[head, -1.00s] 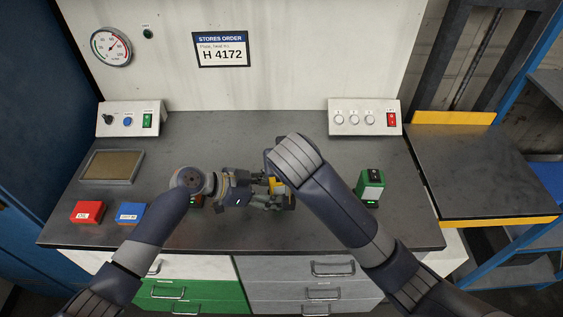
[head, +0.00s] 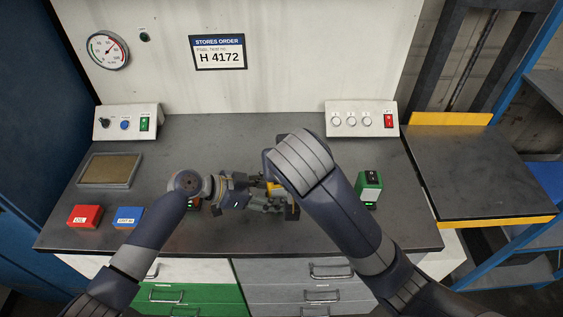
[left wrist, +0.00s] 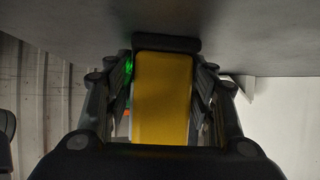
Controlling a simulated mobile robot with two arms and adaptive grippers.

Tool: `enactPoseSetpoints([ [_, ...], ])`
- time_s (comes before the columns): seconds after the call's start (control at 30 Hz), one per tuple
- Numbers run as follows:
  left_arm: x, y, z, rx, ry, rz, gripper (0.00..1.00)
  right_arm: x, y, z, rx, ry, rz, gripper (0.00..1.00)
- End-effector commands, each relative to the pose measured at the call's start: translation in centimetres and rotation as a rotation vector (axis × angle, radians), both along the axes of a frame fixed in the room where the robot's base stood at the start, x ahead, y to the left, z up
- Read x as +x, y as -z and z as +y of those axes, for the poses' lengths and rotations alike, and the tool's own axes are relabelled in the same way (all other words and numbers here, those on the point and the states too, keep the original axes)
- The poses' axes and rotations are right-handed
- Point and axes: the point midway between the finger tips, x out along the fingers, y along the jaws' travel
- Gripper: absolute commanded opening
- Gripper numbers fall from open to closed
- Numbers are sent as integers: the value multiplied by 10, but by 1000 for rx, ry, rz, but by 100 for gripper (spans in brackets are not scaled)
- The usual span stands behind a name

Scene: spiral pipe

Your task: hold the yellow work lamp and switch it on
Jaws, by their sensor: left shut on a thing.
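The yellow work lamp (head: 272,189) is above the middle of the workbench, mostly covered by my arms in the head view. In the left wrist view, the lamp (left wrist: 162,98) shows as a yellow block with a black end, between both fingers. My left gripper (head: 265,198) is shut on it; its fingers also show in the left wrist view (left wrist: 163,85). My right wrist is over the lamp's right side, and my right gripper is hidden beneath it. The lamp's switch cannot be made out.
A red box (head: 85,216) and blue box (head: 129,217) lie at left, below a shallow tray (head: 110,170). A green box (head: 370,188) stands at right. Control boxes (head: 127,123) and (head: 361,119) stand at the back. The bench's back middle is clear.

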Motion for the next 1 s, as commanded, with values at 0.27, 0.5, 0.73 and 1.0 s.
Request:
enactPoseSetpoints([
  [0.27,0,1,0,1,0,1,74,0,0,0,0,0,0,0],
  [0.5,0,0,0,0,0,0,74,0,0,0,0,0,0,0],
  [0.73,-3,-7,14,2,-2,-2,74,0,0,0,0,0,0,0],
  [1.0,-18,-33,61,4,-2,-1,74,0,0,0,0,0,0,0],
])
